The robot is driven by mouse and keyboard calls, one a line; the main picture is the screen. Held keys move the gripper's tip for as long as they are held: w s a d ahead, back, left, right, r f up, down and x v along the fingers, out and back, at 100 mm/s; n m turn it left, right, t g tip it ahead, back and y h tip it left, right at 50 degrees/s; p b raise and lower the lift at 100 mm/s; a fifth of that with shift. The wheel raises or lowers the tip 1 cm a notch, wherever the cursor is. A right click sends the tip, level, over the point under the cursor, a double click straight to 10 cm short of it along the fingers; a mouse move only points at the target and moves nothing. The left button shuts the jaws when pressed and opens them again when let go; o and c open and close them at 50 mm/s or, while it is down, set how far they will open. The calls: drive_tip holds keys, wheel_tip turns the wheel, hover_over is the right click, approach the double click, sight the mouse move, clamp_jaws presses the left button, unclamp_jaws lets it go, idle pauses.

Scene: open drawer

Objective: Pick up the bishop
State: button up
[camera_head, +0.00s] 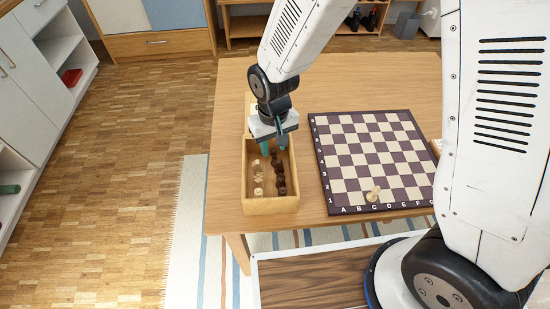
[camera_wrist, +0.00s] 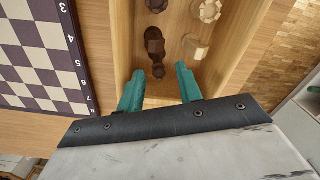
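A wooden box (camera_head: 270,205) holds dark pieces (camera_head: 281,185) and light pieces (camera_head: 258,180) in two rows. Which one is a bishop I cannot tell. My gripper (camera_head: 273,147) is over the far end of the box, pointing down.
The box walls stand close around my fingers; the wrist view shows a wall (camera_wrist: 238,75) to the right. The board lies right of the box on the wooden table (camera_head: 232,120). Bare tabletop shows between box and board. White cabinets (camera_head: 25,90) stand at the far left.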

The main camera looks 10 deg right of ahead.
sight(275, 155)
drive_tip(key=f, duration=0.5)
drive_tip(key=shift+d+f, duration=0.2)
drive_tip(key=shift+f, duration=0.15)
clamp_jaws()
drive_tip(key=shift+w+r, duration=0.1)
drive_tip(key=shift+r, duration=0.05)
